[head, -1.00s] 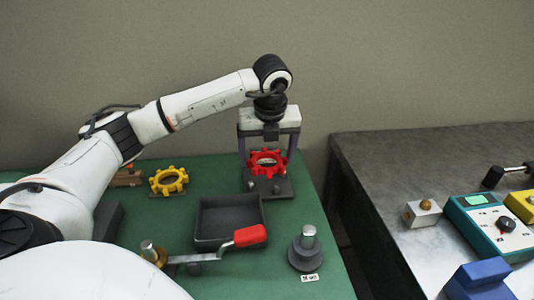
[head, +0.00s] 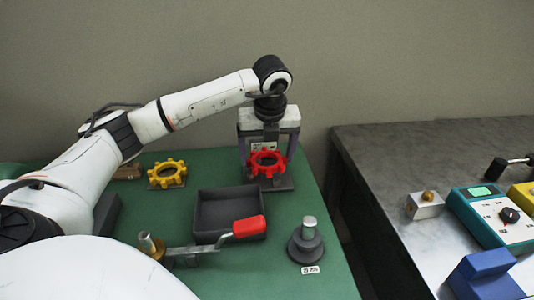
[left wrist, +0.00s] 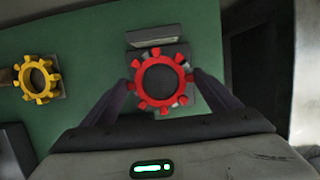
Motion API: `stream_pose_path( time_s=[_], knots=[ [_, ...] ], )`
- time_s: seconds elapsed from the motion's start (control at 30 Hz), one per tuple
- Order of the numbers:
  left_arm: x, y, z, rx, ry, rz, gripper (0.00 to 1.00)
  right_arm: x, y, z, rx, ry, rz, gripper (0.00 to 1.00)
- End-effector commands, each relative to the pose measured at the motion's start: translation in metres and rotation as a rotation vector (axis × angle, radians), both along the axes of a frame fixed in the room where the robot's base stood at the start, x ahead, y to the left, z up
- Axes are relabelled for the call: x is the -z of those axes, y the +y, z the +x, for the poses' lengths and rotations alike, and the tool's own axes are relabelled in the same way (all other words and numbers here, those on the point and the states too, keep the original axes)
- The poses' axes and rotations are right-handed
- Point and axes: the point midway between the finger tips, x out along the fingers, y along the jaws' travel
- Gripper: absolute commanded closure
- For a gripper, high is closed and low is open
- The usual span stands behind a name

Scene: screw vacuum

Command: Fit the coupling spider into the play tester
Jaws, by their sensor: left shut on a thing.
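The red toothed ring, the coupling spider (head: 267,163), lies roughly level between the fingers of my left gripper (head: 267,158). In the left wrist view the red ring (left wrist: 160,82) touches or nearly touches both fingers, and the gripper is shut on it. Below it is a dark grey base (head: 284,185) with a pale upright back piece, apparently the play tester. The base also shows in the left wrist view (left wrist: 190,102), with small studs partly hidden by the ring. I cannot tell whether ring and base touch. My right gripper is out of view.
A yellow toothed ring (head: 167,174) lies on a grey plate to the left. An empty dark tray (head: 202,216), a red-handled lever (head: 248,226) and a round grey stand with a metal pin (head: 308,246) are in front. A grey bench (head: 370,160) stands right, across a gap.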

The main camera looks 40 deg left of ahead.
Motion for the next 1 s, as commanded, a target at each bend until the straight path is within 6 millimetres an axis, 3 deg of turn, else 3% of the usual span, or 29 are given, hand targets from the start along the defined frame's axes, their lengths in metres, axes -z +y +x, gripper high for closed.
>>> stream_pose_path(
  time_s=[1.0],
  knots=[
    [0.0059, 0.0000, 0.0005, 0.000, -0.001, 0.000, 0.41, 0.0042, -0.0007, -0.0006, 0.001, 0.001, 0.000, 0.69]
  ],
)
